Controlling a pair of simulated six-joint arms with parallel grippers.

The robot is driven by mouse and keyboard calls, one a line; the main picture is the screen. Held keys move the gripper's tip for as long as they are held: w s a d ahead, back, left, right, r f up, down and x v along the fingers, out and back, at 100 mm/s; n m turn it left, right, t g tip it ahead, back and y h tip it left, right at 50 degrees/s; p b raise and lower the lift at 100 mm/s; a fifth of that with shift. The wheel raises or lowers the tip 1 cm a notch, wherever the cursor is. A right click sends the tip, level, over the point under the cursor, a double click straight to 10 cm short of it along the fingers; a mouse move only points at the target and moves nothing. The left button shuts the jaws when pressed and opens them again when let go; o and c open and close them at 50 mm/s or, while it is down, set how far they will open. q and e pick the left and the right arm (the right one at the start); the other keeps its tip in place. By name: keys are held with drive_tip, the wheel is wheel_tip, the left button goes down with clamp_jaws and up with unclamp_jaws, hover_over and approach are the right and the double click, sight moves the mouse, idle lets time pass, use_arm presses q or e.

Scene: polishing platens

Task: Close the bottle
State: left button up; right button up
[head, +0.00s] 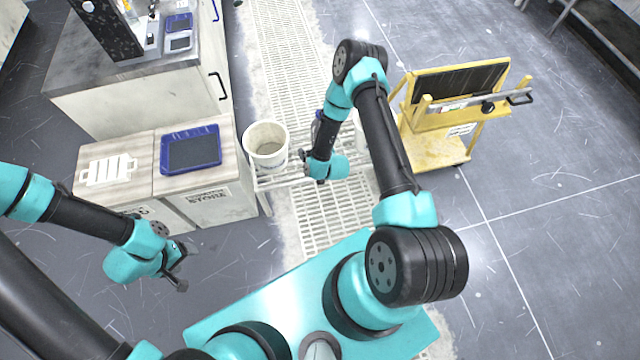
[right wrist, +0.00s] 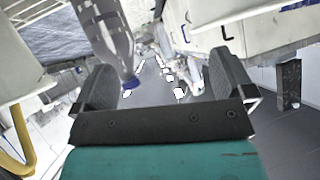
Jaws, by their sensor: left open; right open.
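In the right wrist view a clear grey bottle (right wrist: 105,38) shows at the upper left, its narrow end pointing down in the picture with a small blue part at the tip. I cannot tell whether that blue part is a cap. My right gripper (right wrist: 165,85) has its two dark fingers wide apart; the bottle's narrow end shows near the left finger, and no grip on it is visible. In the head view the right fingers are mostly hidden by my own wrist. My left gripper (head: 179,272) is open and empty, low at the left, away from the bottle.
A white bucket (head: 266,146) stands beside the cabinets. A blue tray (head: 191,150) and a white rack (head: 107,171) lie on the low cabinet tops. A yellow cart (head: 436,150) stands at the right.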

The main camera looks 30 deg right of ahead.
drive_tip(key=s+a+r+g+y, duration=0.2)
drive_tip(key=s+a+r+g, duration=0.2)
drive_tip(key=s+r, duration=0.3)
drive_tip(key=s+a+r+g+y, duration=0.1)
drive_tip(key=s+a+r+g, duration=0.4)
drive_tip(key=s, duration=0.9)
wheel_tip(320, 180, up, 3)
drive_tip(key=shift+a+f+n+g+y, duration=0.15)
drive_tip(key=shift+a+n+g+y, duration=0.2)
drive_tip(key=shift+g, duration=0.65)
drive_tip(key=shift+d, duration=0.1)
